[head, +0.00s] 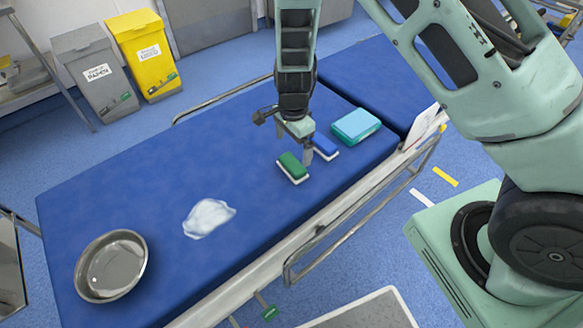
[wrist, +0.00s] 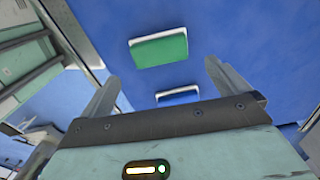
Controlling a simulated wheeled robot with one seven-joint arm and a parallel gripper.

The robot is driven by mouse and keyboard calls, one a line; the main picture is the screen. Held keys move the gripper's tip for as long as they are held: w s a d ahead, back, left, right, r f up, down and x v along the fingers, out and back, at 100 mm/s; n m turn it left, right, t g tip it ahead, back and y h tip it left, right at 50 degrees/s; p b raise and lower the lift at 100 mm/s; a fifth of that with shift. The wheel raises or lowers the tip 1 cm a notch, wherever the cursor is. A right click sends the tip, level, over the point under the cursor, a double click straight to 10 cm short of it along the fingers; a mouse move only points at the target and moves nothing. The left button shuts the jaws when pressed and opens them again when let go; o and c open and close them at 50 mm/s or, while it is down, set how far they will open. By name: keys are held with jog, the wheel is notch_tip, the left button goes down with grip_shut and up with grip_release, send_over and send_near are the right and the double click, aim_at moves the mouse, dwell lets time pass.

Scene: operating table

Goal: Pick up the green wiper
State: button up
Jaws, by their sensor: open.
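The green wiper (head: 292,167) has a green top and a white base and lies on the blue operating table (head: 130,178). It also shows in the wrist view (wrist: 160,48), ahead of the fingertips and near the top. A blue wiper (head: 325,146) of the same shape lies just to its right; in the wrist view it (wrist: 178,96) sits between the fingers. My gripper (head: 302,150) is above the table close to both wipers. In the wrist view the gripper (wrist: 162,88) has its two fingers apart, with nothing held between them.
A light blue block (head: 356,125) lies right of the blue wiper. A white crumpled cloth or foam patch (head: 209,217) and a metal bowl (head: 111,266) are on the table to the left. A metal side rail (head: 365,212) runs along the near edge. Grey (head: 97,75) and yellow (head: 146,58) bins stand behind.

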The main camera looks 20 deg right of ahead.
aim_at(292, 163)
notch_tip(292, 163, down, 8)
jog(key=shift+a+f, duration=0.1)
jog(key=c, duration=0.7)
